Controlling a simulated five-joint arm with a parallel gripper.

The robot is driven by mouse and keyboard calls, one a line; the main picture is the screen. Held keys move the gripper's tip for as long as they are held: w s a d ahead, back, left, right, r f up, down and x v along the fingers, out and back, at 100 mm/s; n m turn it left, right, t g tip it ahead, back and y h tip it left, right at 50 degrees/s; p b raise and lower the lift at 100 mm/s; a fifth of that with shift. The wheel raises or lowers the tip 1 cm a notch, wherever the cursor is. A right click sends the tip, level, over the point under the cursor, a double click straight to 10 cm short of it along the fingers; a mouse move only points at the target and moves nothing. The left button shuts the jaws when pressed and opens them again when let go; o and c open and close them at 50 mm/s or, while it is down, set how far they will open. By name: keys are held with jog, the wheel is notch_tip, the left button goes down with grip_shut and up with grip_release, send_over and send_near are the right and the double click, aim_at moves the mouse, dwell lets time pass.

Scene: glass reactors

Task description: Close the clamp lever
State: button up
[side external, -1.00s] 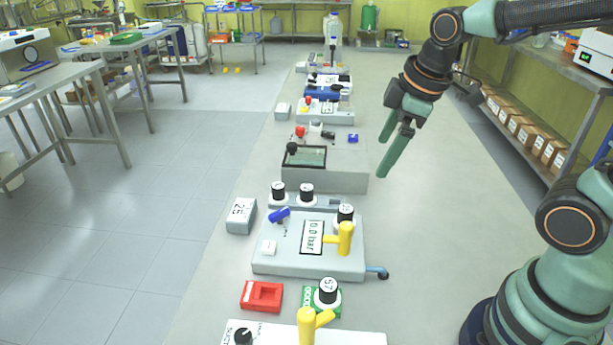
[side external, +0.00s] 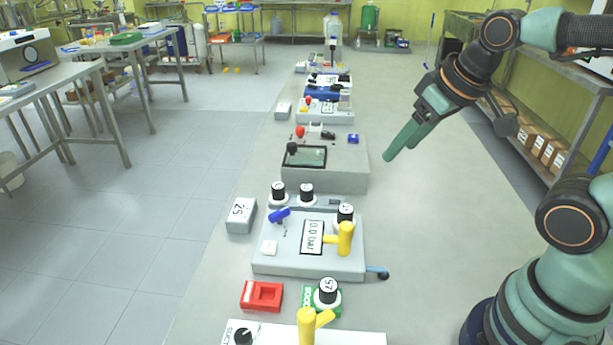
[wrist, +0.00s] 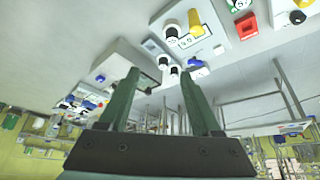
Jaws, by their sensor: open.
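A grey unit (side external: 285,262) in the side view carries a 0.0 bar display (side external: 312,237), a blue lever (side external: 280,214), a yellow handle (side external: 343,239) and black knobs. A dark rod with a blue tip (side external: 377,272) sticks out of its right side. I cannot tell which of these is the clamp lever. Another yellow handle (side external: 314,322) stands on the nearest unit, cut by the bottom edge. My gripper (side external: 402,150) is open and empty in the air, right of the grey screen box (side external: 330,180), touching nothing. The wrist view shows its two green fingers apart (wrist: 160,78).
A red block (side external: 262,296) and a grey block marked 25 (side external: 241,216) lie near the unit. More small devices (side external: 325,110) stand farther back in a row. The bench right of the row (side external: 430,220) is clear. A shelf with brown boxes (side external: 535,138) is at the right.

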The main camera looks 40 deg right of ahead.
aim_at(346, 225)
jog(key=w+a+f+g, duration=0.4)
jog(key=w+a+g, duration=0.15)
jog(key=a, duration=0.25)
jog(key=f, duration=0.8)
jog(key=s+f, duration=0.1)
jog(key=f, duration=0.3)
jog(key=shift+d+f, duration=0.15)
jog(key=shift+d, duration=0.1)
grip_shut()
